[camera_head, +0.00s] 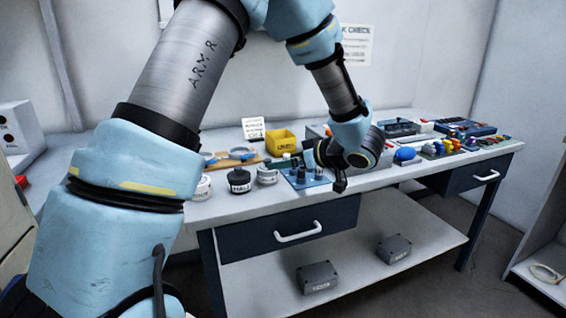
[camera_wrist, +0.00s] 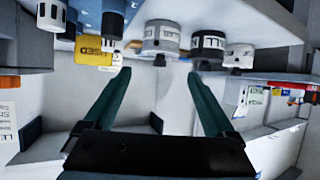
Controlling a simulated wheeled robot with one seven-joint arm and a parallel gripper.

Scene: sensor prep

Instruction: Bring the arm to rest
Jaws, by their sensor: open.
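My arm reaches from the left foreground over the workbench (camera_head: 400,180). Its wrist is above the middle of the bench top in the head view. My gripper (camera_wrist: 155,78) shows in the wrist view with its two dark green fingers spread wide apart and nothing between them. In the head view the wrist hides most of the gripper, near the blue plate with small posts (camera_head: 305,180). Several round sensor pots, such as the black-topped one (camera_head: 239,180), stand left of the wrist.
A yellow bin (camera_head: 281,142) stands behind the pots. A blue bulb (camera_head: 405,154) and several coloured parts lie to the right. Two drawers (camera_head: 290,232) (camera_head: 478,178) are under the bench top. Two grey boxes (camera_head: 318,277) (camera_head: 394,249) sit on the lower shelf. Open floor lies in front at right.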

